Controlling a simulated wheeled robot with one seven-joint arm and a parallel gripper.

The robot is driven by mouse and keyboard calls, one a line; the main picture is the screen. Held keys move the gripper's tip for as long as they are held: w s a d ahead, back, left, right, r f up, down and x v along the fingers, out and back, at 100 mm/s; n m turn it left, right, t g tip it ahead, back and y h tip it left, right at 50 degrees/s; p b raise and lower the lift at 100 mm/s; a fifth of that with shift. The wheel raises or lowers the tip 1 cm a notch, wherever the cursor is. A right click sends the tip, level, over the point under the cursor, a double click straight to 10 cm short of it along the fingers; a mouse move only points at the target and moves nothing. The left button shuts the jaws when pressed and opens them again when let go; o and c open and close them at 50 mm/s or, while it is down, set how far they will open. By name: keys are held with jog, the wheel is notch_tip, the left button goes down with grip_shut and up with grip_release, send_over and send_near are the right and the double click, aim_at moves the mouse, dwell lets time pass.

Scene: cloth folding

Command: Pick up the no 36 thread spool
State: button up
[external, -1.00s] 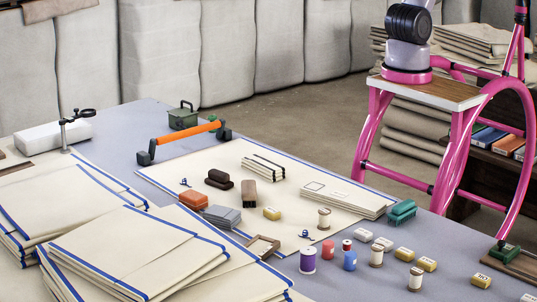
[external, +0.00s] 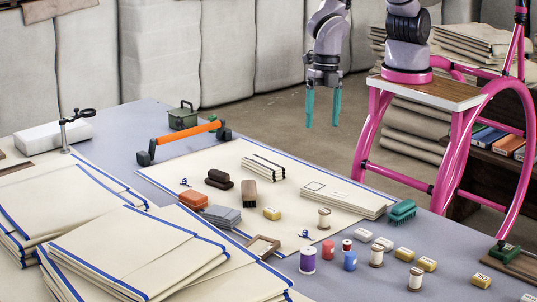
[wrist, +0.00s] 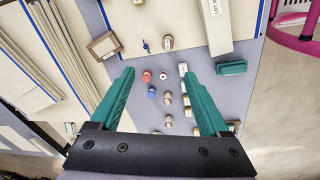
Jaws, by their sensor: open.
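Several thread spools stand at the near right of the table: a purple spool (external: 308,261), a red one (external: 328,250), a small red one (external: 347,246), a blue one (external: 350,261), and cream ones (external: 376,257) (external: 415,279). Another cream spool (external: 324,219) stands on the cloth panel. Their numbers are too small to read, so I cannot tell which is no 36. My gripper (external: 322,120) is open and empty, pointing down, high above the table's far side. In the wrist view the red (wrist: 147,76) and blue (wrist: 152,92) spools show between my teal fingers.
Yellow and white blocks (external: 427,264) lie among the spools. A teal brush (external: 402,212) and a stack of folded cloth (external: 343,197) lie behind them. A wooden frame (external: 262,246) is to the left. Folded canvas stacks (external: 130,245) fill the near left.

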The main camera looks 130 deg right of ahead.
jog(key=a+f+n, duration=0.1)
jog(key=f, duration=0.4)
jog(key=a+f+n+g, duration=0.1)
jog(key=f+n, duration=0.1)
jog(key=f, duration=0.3)
jog(key=a+f+n, duration=0.1)
jog(key=f, duration=0.4)
jog(key=shift+w+a+f, duration=0.1)
jog(key=shift+w+a, duration=0.1)
jog(key=shift+w, duration=0.2)
send_over(325, 211)
jog(key=shift+n, duration=0.3)
notch_tip(325, 211, down, 5)
jog(key=shift+s+a+r, duration=0.1)
jog(key=shift+s+a, duration=0.05)
jog(key=shift+f, duration=2.95)
grip_shut()
